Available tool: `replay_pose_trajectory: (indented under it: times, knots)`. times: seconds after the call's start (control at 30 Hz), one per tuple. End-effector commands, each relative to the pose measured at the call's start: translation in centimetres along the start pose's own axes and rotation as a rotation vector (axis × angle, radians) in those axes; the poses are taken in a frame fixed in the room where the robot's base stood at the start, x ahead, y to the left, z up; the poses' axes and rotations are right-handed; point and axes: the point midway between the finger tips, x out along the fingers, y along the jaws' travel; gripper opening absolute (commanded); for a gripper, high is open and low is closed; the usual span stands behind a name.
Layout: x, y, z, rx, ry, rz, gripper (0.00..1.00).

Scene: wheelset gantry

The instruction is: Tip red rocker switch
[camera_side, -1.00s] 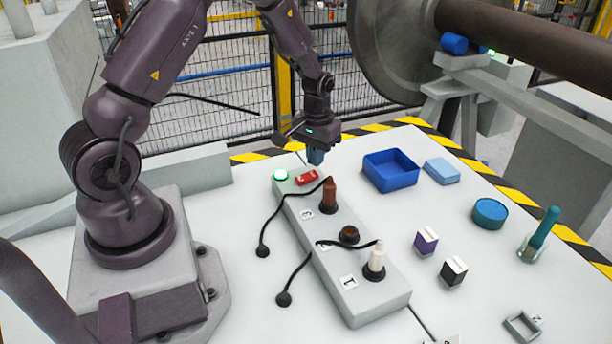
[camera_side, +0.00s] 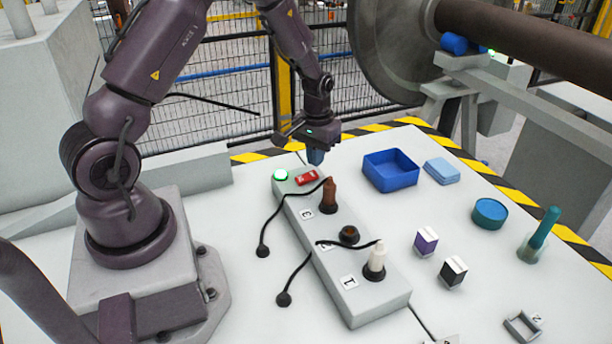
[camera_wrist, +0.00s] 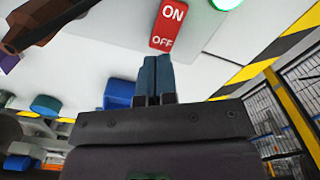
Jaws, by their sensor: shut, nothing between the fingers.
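The red rocker switch (camera_side: 307,178) sits on the far end of the grey panel block (camera_side: 345,262), beside a lit green lamp (camera_side: 280,175). In the wrist view the switch (camera_wrist: 168,26) shows the words ON and OFF, with the OFF end nearer my fingers. My gripper (camera_side: 316,157) is just above and behind the switch in the side view. In the wrist view its blue fingertips (camera_wrist: 155,68) are together, with nothing between them, and point at the OFF end. I cannot tell whether they touch the switch.
A brown plug (camera_side: 328,196) and a white plug (camera_side: 376,258) stand up from the block with black cables. A blue tray (camera_side: 391,171), a light blue block (camera_side: 442,171) and small cubes lie to the right.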

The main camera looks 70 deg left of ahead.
Motion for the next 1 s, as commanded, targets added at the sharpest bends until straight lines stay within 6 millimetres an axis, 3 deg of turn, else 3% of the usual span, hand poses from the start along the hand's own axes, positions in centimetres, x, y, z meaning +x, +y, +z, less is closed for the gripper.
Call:
replay_pose_trajectory:
  times: [1.0]
  knots:
    - [1.2,0.0,0.0,0.000,-0.001,0.000,0.00]
